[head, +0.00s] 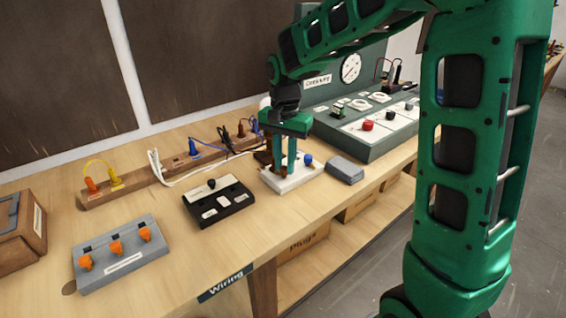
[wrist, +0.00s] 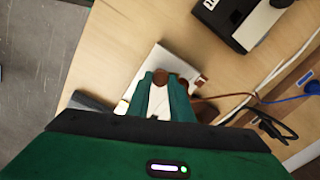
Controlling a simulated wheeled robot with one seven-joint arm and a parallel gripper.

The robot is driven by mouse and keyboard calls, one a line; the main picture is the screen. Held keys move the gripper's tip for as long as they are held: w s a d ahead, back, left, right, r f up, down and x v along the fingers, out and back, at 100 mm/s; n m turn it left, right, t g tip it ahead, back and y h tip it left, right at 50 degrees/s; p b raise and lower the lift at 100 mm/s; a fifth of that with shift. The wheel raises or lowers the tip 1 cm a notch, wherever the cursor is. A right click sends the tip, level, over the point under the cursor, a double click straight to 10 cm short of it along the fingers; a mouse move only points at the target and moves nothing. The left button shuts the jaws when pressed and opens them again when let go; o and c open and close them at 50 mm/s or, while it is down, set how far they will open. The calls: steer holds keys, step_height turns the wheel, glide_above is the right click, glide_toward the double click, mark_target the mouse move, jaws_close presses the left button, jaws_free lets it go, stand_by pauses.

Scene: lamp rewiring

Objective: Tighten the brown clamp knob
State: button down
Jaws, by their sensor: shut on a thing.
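The brown clamp knob (wrist: 161,75) stands on a white block (head: 278,184) on the workbench. My gripper (head: 287,172) reaches down over this block with its green fingers pointing at the bench. In the wrist view the fingers (wrist: 166,82) are at the knob, one on each side, shut on it. The fingers hide part of the knob, and its turn cannot be read. A blue knob (head: 308,159) stands on the same block, just right of the fingers in the head view.
A black box (head: 219,203) is left of the white block, and a grey block (head: 345,169) is right of it. A grey panel (head: 121,262) with orange knobs is front left. A testing console (head: 370,145) and cables (head: 195,163) lie behind.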

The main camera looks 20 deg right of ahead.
mark_target(284, 166)
steer(key=m, duration=0.5)
steer(key=shift+w+a+r, duration=0.1)
steer(key=shift+w+r, duration=0.05)
stand_by(0.3)
steer(key=c, duration=1.8)
jaws_free()
steer(key=shift+c, duration=0.2)
step_height(284, 166, up, 10)
steer(key=shift+r, duration=0.25)
